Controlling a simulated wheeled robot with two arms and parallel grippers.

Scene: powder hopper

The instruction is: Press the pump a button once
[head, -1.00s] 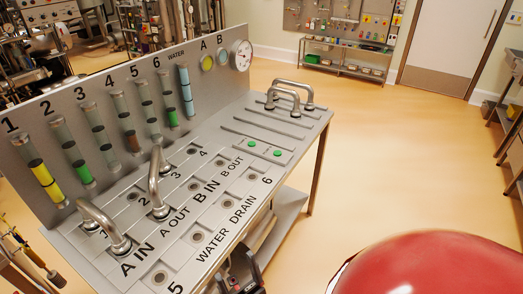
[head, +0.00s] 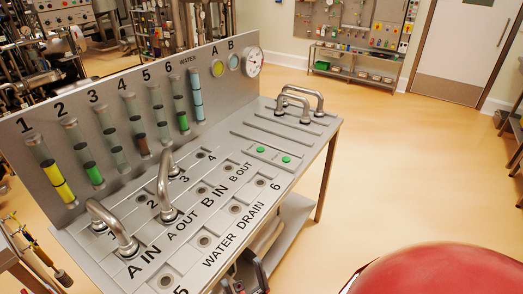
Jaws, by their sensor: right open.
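Two round green buttons, one (head: 261,149) on the left and one (head: 286,159) on the right, sit on a small plate of the grey sloping panel (head: 262,118). Their labels are too small to read, so I cannot tell which is pump A. My right gripper (head: 248,274) shows at the bottom edge, in front of the panel's near edge and well below the buttons. It is open, apart from the buttons, and partly cut off by the frame. My left gripper is not in view.
Bent metal pipes (head: 166,190) stand on the panel's left part, and two more (head: 301,101) stand at its far right end. Level tubes (head: 90,165) and a gauge (head: 253,61) line the upright back plate. Open floor (head: 400,170) lies to the right.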

